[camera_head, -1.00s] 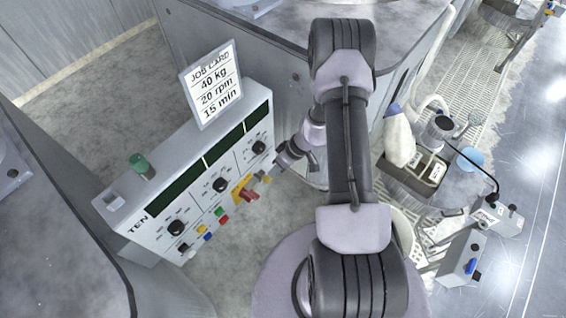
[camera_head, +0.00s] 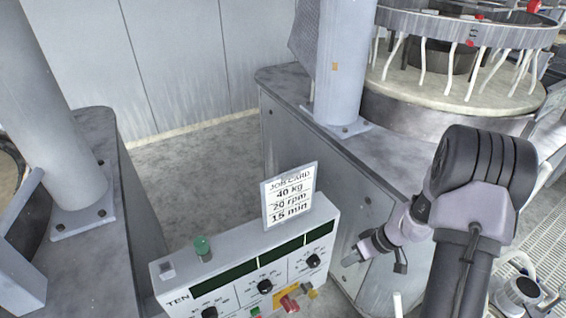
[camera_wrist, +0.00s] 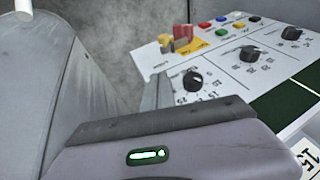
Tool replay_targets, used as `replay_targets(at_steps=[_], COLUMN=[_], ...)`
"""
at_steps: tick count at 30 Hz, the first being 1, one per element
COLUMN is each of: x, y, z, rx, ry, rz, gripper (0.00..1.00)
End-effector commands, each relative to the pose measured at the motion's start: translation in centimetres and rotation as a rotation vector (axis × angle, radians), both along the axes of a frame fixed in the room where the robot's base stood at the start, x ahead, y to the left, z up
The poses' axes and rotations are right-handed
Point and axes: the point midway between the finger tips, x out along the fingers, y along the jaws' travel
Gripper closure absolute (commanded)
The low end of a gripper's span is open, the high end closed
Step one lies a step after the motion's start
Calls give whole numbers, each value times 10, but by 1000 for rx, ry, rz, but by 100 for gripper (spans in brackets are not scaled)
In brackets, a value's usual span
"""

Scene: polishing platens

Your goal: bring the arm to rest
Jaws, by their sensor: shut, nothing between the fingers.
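My gripper (camera_head: 350,259) is at the end of my folded arm, just right of the control panel (camera_head: 235,238) in the head view. Its fingers look closed together and hold nothing. A gap shows between the fingertips and the panel's right end. In the wrist view the gripper's finger (camera_wrist: 155,92) points up the picture toward the panel (camera_wrist: 225,62). The panel's red switch (camera_wrist: 183,33) and black knobs stand beyond it, apart from the finger.
A grey machine housing (camera_head: 300,150) stands behind my gripper, with a round platen rig (camera_head: 450,95) at the upper right. Bare floor (camera_head: 190,170) lies behind the panel.

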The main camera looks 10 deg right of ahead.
Motion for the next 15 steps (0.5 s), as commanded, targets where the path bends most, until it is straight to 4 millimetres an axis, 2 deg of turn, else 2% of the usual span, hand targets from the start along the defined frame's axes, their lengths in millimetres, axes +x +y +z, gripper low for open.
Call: replay_targets(at_steps=[1, 2, 3, 5, 6, 7, 9, 10, 12, 15], x=[8, 8, 5, -10, -25, -38, -73, -89, -124, -160], y=[15, 27, 46, 76, 95, 108, 135, 144, 159, 168], z=[44, 72, 112, 166, 198, 219, 259, 272, 292, 306], rx=[-18, -28, -40, -57, -67, -71, -77, -76, -63, -34], ry=[-6, 1, 8, 18, 20, 19, 6, -1, -22, -50], rz=[-22, -46, -86, -156, -207, -250, -352, -397, -497, -612], gripper=[100, 100, 100, 100, 100, 100, 100, 100, 100, 100])
